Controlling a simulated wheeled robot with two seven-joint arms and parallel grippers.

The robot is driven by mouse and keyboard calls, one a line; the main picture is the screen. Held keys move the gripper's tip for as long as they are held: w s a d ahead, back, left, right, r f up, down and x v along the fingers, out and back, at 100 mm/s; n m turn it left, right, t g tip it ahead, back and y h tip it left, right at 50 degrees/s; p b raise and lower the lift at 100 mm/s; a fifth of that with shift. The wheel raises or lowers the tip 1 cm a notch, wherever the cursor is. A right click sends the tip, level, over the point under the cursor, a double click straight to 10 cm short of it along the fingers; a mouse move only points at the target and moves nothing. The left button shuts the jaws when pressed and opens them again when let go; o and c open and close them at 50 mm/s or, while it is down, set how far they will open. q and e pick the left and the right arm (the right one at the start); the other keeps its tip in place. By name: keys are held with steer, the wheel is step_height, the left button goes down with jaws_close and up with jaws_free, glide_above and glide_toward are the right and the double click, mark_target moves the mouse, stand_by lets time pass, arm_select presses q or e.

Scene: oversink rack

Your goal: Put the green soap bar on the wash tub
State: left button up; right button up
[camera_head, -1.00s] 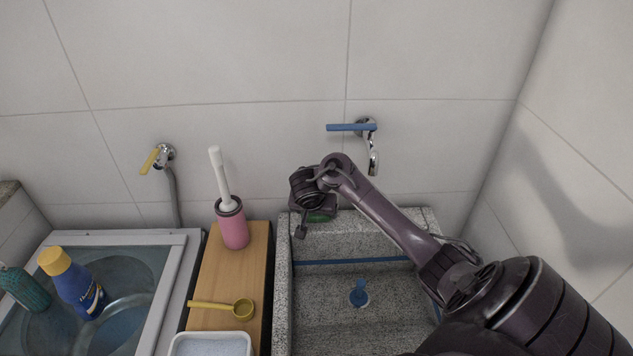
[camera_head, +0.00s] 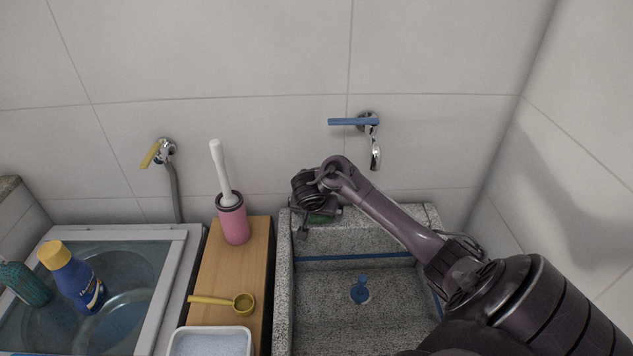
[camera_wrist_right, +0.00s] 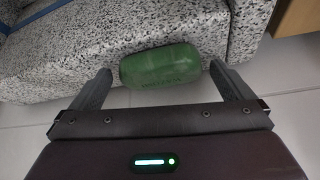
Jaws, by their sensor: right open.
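The wash tub (camera_head: 330,278) is a speckled grey stone basin at the lower middle of the head view. It also fills the top of the right wrist view (camera_wrist_right: 70,62). The green soap bar (camera_wrist_right: 160,64) lies at the tub's back ledge, beside the wall tiles. In the head view only a sliver of the soap (camera_head: 319,218) shows beneath my right gripper. My right gripper (camera_wrist_right: 161,72) is open, with one finger on each side of the soap and a small gap visible on both sides. My left gripper is not in view.
A wooden stand (camera_head: 258,262) left of the tub holds a pink brush holder (camera_head: 234,222), a yellow scoop (camera_head: 238,302) and a white tray (camera_head: 172,345). A blue-handled tap (camera_head: 374,146) hangs above the tub. A blue stopper (camera_head: 360,290) lies inside it.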

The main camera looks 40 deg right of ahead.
steer(key=p+v, duration=0.7)
steer(key=v, duration=0.5)
steer(key=shift+r, duration=0.15)
